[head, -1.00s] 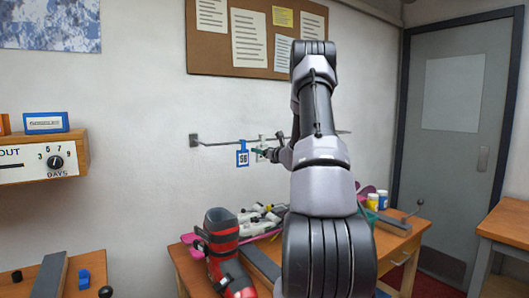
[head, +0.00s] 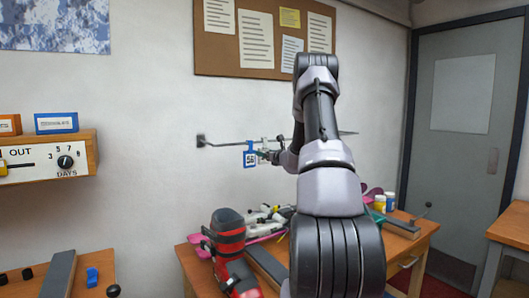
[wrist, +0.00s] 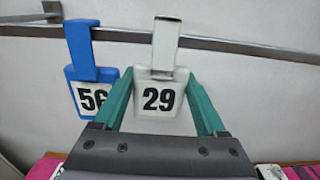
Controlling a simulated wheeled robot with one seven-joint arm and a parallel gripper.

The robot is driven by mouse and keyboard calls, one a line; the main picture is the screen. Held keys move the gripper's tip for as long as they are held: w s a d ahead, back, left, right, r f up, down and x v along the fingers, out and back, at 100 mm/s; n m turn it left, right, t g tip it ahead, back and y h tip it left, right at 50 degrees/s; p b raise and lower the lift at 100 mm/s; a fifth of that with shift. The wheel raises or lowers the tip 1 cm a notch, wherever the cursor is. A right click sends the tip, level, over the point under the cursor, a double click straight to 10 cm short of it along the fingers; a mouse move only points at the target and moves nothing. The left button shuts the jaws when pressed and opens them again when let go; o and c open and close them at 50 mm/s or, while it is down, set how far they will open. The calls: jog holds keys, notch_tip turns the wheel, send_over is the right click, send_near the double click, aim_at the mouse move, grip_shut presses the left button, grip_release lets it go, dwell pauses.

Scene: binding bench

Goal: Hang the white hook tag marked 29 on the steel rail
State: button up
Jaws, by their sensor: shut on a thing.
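The white hook tag marked 29 (wrist: 158,98) is upright between the green fingers of my gripper (wrist: 159,90), which is shut on its sides. Its hook rises in front of the steel rail (wrist: 232,46) in the wrist view; I cannot tell whether it is over the rail or only before it. In the head view the white tag (head: 264,146) is small beside my gripper (head: 275,156), close to the rail (head: 225,143). A blue tag marked 56 (wrist: 88,96) hangs on the rail just left of the white one.
The blue tag's (head: 250,159) neighbouring position leaves a narrow gap. Rail to the right is partly hidden by my arm. Below, a wooden bench (head: 408,246) carries a red-and-black boot (head: 228,240) and clutter. A cork board (head: 215,55) is above.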

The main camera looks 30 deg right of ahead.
jog(key=shift+f, duration=0.2)
jog(key=o, duration=1.3)
jog(key=shift+c, duration=0.2)
